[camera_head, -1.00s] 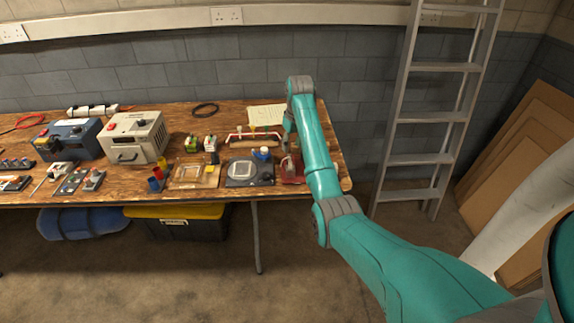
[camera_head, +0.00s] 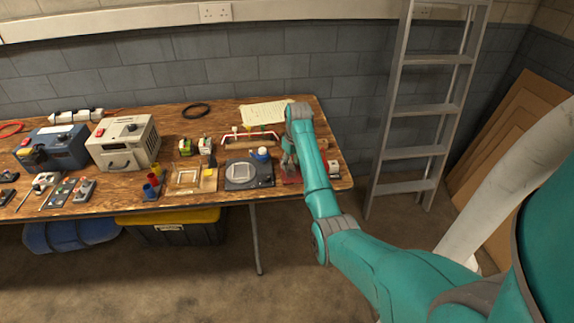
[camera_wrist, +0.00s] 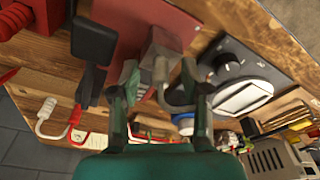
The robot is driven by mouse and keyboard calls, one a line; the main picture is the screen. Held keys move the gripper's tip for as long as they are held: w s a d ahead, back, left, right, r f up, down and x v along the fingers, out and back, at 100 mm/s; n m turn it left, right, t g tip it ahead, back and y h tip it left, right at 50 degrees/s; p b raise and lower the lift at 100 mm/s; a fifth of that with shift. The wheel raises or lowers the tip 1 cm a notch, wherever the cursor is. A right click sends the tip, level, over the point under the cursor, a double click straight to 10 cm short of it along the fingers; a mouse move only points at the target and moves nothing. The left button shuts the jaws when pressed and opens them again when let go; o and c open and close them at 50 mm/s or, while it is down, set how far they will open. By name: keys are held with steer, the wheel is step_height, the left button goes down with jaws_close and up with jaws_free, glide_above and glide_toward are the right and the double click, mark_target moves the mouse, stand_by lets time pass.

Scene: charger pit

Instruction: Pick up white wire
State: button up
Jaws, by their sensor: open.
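A white wire (camera_wrist: 46,118) with a hooked end shows at the left of the wrist view, beside red and white pieces on the wooden bench. In the head view a red and white wire-like piece (camera_head: 250,138) lies behind the dial device; I cannot tell which part is the white wire. My gripper (camera_head: 288,162) is low over the red plate at the bench's right end. In the wrist view my gripper (camera_wrist: 160,88) has its fingers apart, with a grey block (camera_wrist: 165,42) seen beyond them. The white wire is outside the fingers.
The dial device (camera_head: 240,173) stands just left of my gripper. The red plate (camera_wrist: 125,20) lies under it. Cream (camera_head: 125,140) and blue (camera_head: 55,147) boxes stand further left. A paper sheet (camera_head: 265,113) lies behind. A ladder (camera_head: 415,105) leans right of the bench.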

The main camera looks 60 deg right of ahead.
jaws_close()
